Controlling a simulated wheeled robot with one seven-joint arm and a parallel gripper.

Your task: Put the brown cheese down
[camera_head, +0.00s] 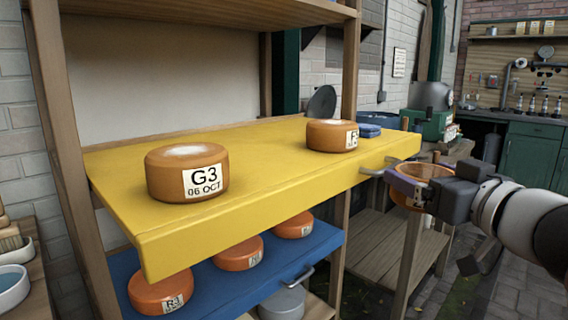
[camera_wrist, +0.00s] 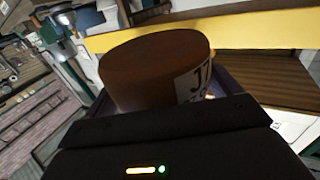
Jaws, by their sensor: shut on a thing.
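My gripper (camera_head: 408,186) is shut on the brown cheese (camera_head: 427,171), off the right end of the yellow shelf (camera_head: 270,173). In the wrist view the cheese (camera_wrist: 150,72) sits between the jaws, with part of a label reading J7 at its right side. The yellow shelf edge (camera_wrist: 210,32) is behind it there. The cheese's lower part is hidden by my gripper. On the yellow shelf, a cheese labelled G3 (camera_head: 168,175) stands at the left front and another cheese (camera_head: 328,136) stands towards the right.
A blue shelf (camera_head: 215,288) below bears 3 orange cheeses. A wooden post (camera_head: 348,90) rises behind the yellow shelf.

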